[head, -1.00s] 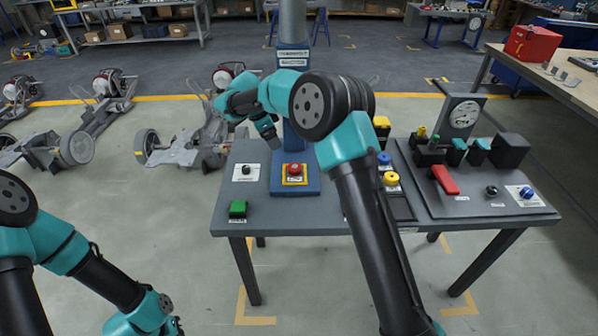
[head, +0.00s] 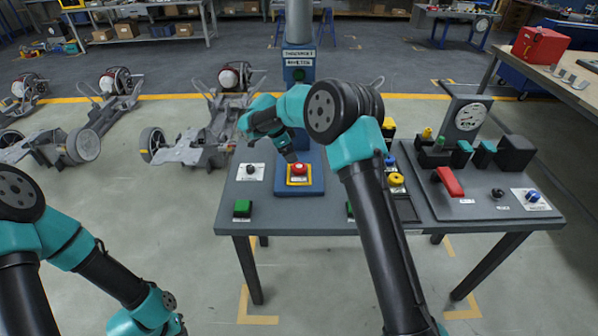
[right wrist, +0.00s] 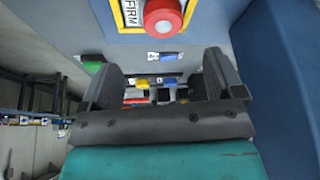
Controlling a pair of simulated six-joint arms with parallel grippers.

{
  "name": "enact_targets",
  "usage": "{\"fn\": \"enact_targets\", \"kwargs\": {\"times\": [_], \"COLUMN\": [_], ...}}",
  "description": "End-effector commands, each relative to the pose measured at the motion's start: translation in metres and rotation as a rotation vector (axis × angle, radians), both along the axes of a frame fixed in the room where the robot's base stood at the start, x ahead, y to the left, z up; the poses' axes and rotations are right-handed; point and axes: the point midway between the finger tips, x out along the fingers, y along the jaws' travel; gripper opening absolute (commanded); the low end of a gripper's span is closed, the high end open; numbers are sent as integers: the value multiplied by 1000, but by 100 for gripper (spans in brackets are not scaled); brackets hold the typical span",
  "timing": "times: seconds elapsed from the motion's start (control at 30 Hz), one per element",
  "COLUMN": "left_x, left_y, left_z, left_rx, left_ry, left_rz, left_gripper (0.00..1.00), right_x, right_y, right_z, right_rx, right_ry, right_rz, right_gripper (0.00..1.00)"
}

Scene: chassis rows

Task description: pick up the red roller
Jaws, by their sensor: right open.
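A long red piece (head: 449,181) lies on the raised panel at the right of the table; it is the only roller-like red thing I see, but I cannot tell whether it is a roller. My right gripper (head: 291,156) is beside and just above a red push button (head: 299,169) on a yellow-edged plate. In the right wrist view my right gripper (right wrist: 162,80) is open, with nothing between its fingers, and the red button (right wrist: 163,14) shows beyond them at the top. My left gripper (head: 180,329) is low at the bottom edge, too small to tell its state.
The table (head: 275,215) carries a green block (head: 242,208), a yellow knob (head: 397,180), a blue knob (head: 531,196) and a dial gauge (head: 468,117). A blue column stands behind the button. Several wheeled chassis (head: 195,145) stand on the floor at the left.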

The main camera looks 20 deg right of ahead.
Motion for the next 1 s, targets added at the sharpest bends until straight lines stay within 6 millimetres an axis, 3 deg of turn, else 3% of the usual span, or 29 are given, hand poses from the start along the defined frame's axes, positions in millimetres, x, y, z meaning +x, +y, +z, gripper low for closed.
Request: {"fn": "enact_targets", "kwargs": {"times": [0.2, 0.7, 1.0], "left_x": [0, 0, 0], "left_y": [0, 0, 0], "left_z": [0, 0, 0], "left_rx": [0, 0, 0], "left_ry": [0, 0, 0], "left_rz": [0, 0, 0], "left_gripper": [0, 0, 0], "right_x": [-1, -1, 2], "right_y": [-13, -17, -30], "right_z": [-31, -40, -74], "right_rx": [0, 0, 0], "right_ry": [2, 1, 4], "right_rz": [-1, 1, 1], "right_gripper": [87, 87, 87]}}
